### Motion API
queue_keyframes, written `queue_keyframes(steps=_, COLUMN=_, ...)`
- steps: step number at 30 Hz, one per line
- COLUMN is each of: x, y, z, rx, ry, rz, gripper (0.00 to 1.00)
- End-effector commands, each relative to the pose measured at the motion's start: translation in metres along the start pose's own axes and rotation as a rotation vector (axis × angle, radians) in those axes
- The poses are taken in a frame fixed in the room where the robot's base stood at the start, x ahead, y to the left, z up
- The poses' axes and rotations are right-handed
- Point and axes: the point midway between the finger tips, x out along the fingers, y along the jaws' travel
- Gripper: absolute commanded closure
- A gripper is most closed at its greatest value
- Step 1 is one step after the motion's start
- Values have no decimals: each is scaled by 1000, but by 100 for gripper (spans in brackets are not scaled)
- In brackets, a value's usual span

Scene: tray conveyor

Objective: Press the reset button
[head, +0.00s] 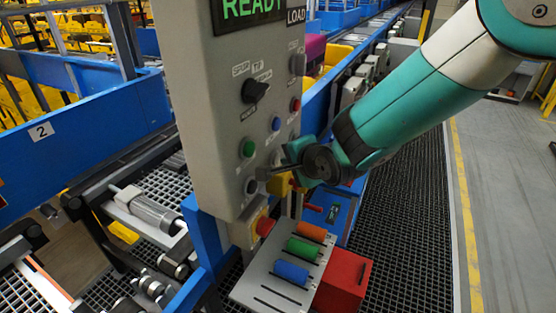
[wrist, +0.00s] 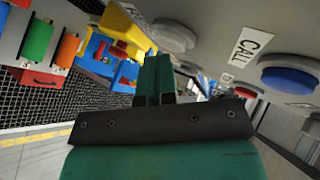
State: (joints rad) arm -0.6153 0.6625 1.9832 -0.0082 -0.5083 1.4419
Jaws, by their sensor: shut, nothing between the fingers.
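The grey control panel (head: 218,150) stands upright and carries a READY display, knobs and several buttons. I cannot read a RESET label in either view. In the wrist view the blue button (wrist: 290,80) has a CALL label. A pale grey round button (wrist: 173,36) is close to my fingertips. My gripper (wrist: 155,72) is shut and empty, pointing at the panel's lower part. I cannot tell whether it touches the panel.
A red stop button (head: 265,227) on a yellow base sits low on the panel. Below is a grey tray (head: 262,292) with orange, green and blue cylinders, beside a red box (head: 345,280). Blue conveyor frames flank the panel. Floor at the right is clear.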

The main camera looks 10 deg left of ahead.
Motion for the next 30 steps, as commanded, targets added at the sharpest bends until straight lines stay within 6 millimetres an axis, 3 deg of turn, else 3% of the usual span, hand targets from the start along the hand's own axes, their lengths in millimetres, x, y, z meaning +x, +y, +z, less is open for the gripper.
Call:
queue_keyframes(steps=18, x=-11, y=9, z=-9, rx=2, ry=1, rz=1, gripper=100)
queue_keyframes(steps=30, x=-38, y=28, z=-28, rx=1, ry=2, rz=0, gripper=100)
